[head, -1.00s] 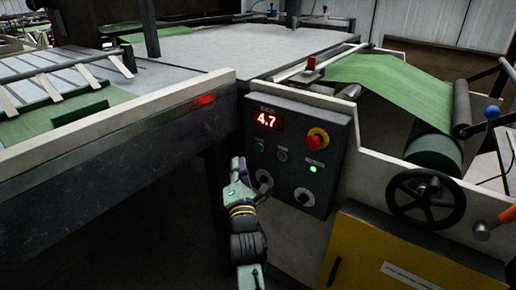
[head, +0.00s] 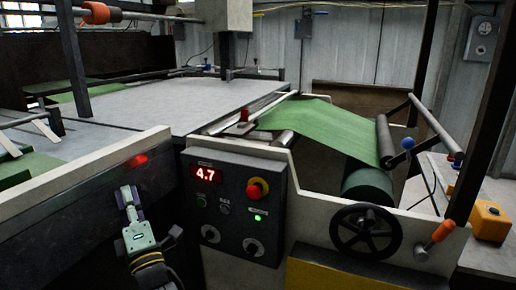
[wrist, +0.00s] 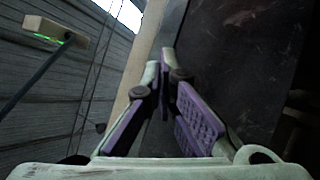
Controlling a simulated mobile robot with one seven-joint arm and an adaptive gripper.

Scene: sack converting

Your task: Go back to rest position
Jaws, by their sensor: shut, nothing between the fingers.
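My gripper (head: 128,196) is at the lower left in the head view, in front of the machine's dark side panel and left of the control box. In the wrist view my gripper (wrist: 166,62) shows its purple-padded fingers closed together with nothing between them. The control box (head: 232,205) has a red display reading 4.7, a red knob on a yellow base (head: 257,188), a lit green light and two round dials. My gripper is apart from the dials.
A black handwheel (head: 366,231) and an orange-handled lever (head: 443,231) are at the right. Green sheet (head: 325,125) runs over rollers behind the control box. The pale machine table (head: 190,100) spreads behind. The table's white edge rail (head: 90,165) is close to my gripper.

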